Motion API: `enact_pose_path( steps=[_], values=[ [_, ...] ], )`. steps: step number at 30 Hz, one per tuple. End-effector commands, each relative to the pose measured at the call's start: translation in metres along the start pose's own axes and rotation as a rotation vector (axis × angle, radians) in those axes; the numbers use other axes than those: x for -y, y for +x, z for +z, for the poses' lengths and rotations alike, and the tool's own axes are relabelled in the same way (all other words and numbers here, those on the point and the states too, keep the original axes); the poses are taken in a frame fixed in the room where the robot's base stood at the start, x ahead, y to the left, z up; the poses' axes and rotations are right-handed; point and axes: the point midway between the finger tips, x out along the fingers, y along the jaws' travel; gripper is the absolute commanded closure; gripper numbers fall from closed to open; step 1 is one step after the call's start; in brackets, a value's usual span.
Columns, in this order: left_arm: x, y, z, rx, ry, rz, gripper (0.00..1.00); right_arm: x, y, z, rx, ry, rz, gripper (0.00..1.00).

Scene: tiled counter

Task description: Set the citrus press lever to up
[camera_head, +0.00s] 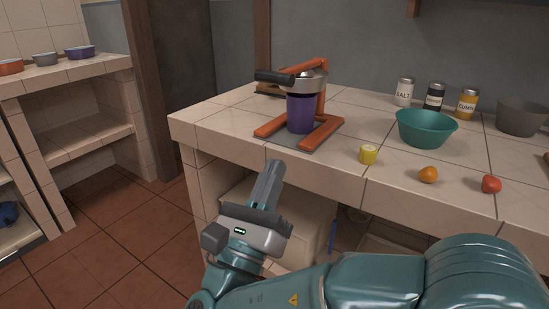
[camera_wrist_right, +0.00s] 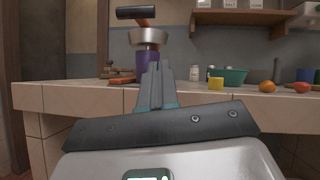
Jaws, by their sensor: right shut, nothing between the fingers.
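The citrus press (camera_head: 318,100) stands on the tiled counter, with an orange frame and base, a metal bowl and a purple cup (camera_head: 300,113) under it. Its lever has a dark handle (camera_head: 275,77) that points left, roughly level, at about the height of the bowl top. In the right wrist view the handle (camera_wrist_right: 136,13) shows above the metal bowl (camera_wrist_right: 148,36). My right gripper (camera_head: 272,168) is shut and empty, in front of the counter edge and below the press, apart from it. In the wrist view its fingers (camera_wrist_right: 155,72) overlap the cup. My left gripper is out of view.
On the counter to the right are a yellow piece (camera_head: 369,154), a teal bowl (camera_head: 426,128), an orange fruit (camera_head: 428,174), a red fruit (camera_head: 491,184), several jars (camera_head: 435,97) and a grey bowl (camera_head: 521,119). The counter's front edge (camera_head: 330,168) lies between my gripper and the press.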

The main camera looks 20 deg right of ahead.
Motion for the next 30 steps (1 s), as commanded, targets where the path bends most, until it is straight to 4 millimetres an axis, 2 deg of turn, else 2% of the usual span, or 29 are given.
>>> enact_pose_path(
  steps=[1,6,8,13,18,24,30],
  values=[
    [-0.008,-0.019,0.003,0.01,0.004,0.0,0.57,0.002,0.013,0.008,-0.003,-0.005,0.0,1.0],
    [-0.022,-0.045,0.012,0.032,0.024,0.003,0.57,0.002,0.04,0.008,-0.004,-0.005,0.001,1.0],
    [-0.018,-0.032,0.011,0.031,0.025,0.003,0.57,0.001,0.048,-0.002,-0.005,0.001,-0.005,1.0],
    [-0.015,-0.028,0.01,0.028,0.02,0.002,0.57,0.0,0.084,-0.002,-0.004,-0.001,-0.006,1.0],
    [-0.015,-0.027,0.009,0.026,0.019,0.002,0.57,-0.001,0.102,0.017,-0.002,0.001,-0.002,1.0],
    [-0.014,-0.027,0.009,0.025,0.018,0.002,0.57,-0.002,0.111,0.027,-0.003,-0.001,-0.001,1.0],
    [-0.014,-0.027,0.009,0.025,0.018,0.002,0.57,-0.002,0.112,0.028,-0.003,-0.002,-0.001,1.0]
  ],
)
